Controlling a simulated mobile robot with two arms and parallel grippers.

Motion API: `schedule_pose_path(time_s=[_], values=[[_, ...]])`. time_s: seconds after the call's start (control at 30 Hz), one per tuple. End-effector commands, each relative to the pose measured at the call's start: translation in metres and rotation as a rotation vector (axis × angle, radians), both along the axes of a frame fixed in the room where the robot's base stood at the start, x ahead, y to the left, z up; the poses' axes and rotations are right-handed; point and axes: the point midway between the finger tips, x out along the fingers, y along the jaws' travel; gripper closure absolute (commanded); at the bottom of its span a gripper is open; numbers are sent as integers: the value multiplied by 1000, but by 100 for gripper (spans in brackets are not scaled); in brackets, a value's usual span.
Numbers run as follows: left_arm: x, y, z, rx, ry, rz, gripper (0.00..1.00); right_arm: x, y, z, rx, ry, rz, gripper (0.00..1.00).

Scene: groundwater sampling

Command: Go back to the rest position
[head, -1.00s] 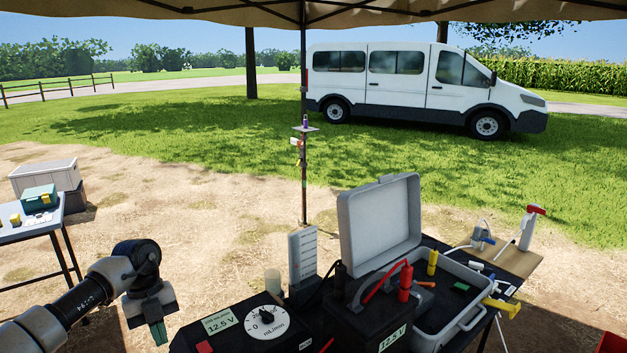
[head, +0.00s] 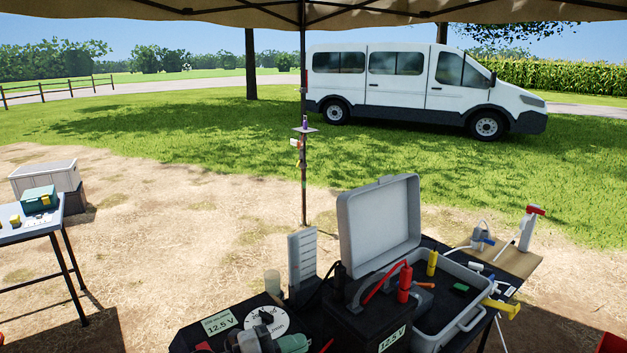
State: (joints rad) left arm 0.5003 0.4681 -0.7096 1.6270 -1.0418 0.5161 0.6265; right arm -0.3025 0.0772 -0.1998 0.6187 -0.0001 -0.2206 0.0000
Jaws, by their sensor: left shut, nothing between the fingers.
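My left gripper (head: 293,343) shows at the bottom edge, cut off by the frame, with its green fingertips pointing right. It is shut and holds nothing. In the picture it overlaps the lower part of the white dial (head: 264,318) on the black control box (head: 190,335). I cannot tell whether it touches the box. The rest of my left arm is out of view. My right gripper is not in view.
Right of the gripper stand a black battery box (head: 352,323) with red and black leads and an open grey case (head: 379,222). A clear beaker (head: 272,282) is behind the dial. A side table (head: 40,227) is far left. The ground between is clear.

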Motion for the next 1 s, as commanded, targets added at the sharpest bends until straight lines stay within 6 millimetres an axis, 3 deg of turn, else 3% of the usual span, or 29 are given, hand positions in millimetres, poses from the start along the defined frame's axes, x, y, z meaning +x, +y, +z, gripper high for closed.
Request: schedule_pose_path(time_s=[0.07, 0.17, 0.27, 0.37, 0.5, 0.63, 0.8, 1.0], values=[[-6, 5, 10, -172, 48, 167, 100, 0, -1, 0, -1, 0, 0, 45], [-8, 28, 14, -337, 148, 404, 100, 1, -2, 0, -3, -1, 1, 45], [-16, 60, 1, -447, 295, 647, 100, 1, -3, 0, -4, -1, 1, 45], [-36, 94, -26, -500, 484, 883, 100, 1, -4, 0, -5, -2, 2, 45], [-85, 135, -74, -480, 800, 1168, 100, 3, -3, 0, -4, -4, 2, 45], [-137, 156, -108, -400, 1056, 1328, 100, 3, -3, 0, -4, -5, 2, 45], [-194, 167, -131, -287, 1302, 1428, 100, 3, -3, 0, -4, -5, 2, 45], [-252, 172, -143, -156, 1528, 1478, 100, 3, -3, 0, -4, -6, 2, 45]])
